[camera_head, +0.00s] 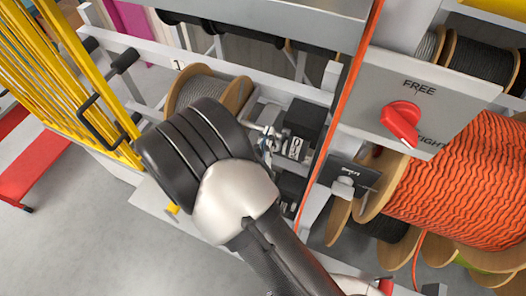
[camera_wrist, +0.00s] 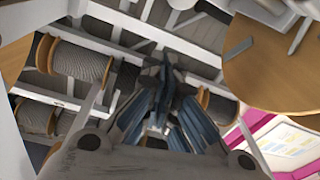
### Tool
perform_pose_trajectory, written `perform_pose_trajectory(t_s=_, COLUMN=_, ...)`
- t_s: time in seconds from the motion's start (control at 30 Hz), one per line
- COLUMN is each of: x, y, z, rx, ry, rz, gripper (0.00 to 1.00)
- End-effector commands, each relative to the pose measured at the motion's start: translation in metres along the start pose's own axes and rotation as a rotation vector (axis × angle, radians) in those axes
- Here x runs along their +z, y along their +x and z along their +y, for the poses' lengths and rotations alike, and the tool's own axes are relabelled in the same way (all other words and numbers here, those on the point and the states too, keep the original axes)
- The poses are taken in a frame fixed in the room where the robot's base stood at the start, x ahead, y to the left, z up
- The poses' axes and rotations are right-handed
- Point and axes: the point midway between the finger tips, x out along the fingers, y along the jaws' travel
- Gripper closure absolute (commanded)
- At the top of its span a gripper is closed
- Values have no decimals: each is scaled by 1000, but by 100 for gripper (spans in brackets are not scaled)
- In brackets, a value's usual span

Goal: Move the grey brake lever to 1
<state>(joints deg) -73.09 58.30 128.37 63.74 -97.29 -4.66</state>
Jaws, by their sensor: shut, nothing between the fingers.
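I cannot make out the grey brake lever for certain in either view. In the head view, a small "1" mark is on the pale rail left of a grey cable reel (camera_head: 200,89); my dark wrist covers much of the area below and right of it. Small silvery parts show just right of my wrist, but I cannot tell whether they belong to the lever. My gripper (camera_wrist: 166,66) is shut and empty in the wrist view, its fingertips together in front of the pale rack frame. In the head view its fingers are mostly hidden behind my wrist.
A panel (camera_head: 455,92) marked FREE carries a red knob (camera_head: 402,121) at the right. An orange cable reel (camera_head: 465,185) sits below it, and an orange cable (camera_head: 343,105) runs down the rack. Yellow bars (camera_head: 60,75) stand left. Grey floor (camera_head: 75,235) is clear at lower left.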

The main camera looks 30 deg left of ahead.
Motion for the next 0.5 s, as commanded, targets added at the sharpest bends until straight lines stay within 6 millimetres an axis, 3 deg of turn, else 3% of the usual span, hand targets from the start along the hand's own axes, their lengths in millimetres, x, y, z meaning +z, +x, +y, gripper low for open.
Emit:
perform_pose_trajectory(t_s=0.13, x=0, y=32, z=2, rx=5, ry=3, rz=0, gripper=100)
perform_pose_trajectory(t_s=0.3, x=27, y=20, z=-1, rx=-3, ry=-4, rz=-2, gripper=100)
perform_pose_trajectory(t_s=0.5, x=38, y=16, z=0, rx=-1, ry=-1, rz=-1, gripper=100)
